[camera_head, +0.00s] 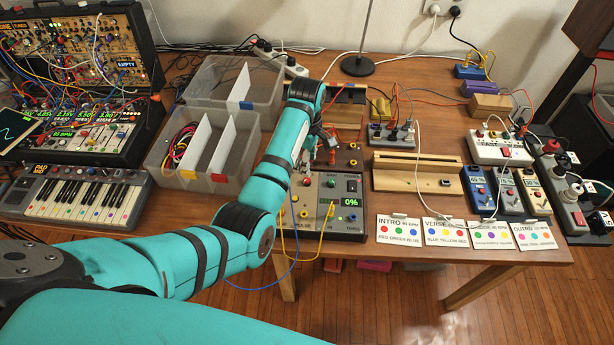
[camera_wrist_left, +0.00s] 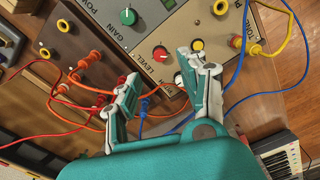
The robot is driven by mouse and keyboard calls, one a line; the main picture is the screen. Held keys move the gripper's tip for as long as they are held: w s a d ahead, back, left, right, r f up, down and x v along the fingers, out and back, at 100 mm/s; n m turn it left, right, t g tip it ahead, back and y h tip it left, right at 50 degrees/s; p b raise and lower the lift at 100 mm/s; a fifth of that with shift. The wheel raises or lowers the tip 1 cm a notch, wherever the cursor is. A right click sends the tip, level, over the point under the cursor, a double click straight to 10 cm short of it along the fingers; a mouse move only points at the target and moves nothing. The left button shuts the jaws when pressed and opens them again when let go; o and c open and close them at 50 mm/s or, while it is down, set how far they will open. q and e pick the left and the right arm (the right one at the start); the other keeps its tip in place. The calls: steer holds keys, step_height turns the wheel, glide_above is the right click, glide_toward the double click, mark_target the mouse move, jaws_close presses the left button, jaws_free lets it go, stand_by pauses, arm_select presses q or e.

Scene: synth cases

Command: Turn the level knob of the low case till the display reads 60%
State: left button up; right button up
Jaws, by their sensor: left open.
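The low case (camera_head: 318,232) stands near the front edge of the table, and its green display (camera_head: 351,202) reads 0%. In the left wrist view its panel shows a red knob (camera_wrist_left: 160,53) beside the word LEVEL and a green knob (camera_wrist_left: 128,16) beside the word GAIN. My left gripper (camera_head: 311,166) reaches down over the back part of the case. In the wrist view the left gripper (camera_wrist_left: 160,66) is open, with its fingertips apart on either side of the red level knob. I cannot tell whether they touch it. My right gripper is not in view.
Yellow cables (camera_head: 327,218) and a blue cable run from the case's front. Orange and red plugs (camera_wrist_left: 85,58) crowd the panel beside it. Song cards (camera_head: 399,229) stand to the right. Grey bins (camera_head: 160,150) and a keyboard (camera_head: 75,196) are to the left.

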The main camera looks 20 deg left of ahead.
mark_target(307, 179)
arm_select(q)
step_height(307, 179, down, 8)
steer(key=shift+r, duration=0.2)
steer(key=shift+c, duration=0.4)
jaws_close()
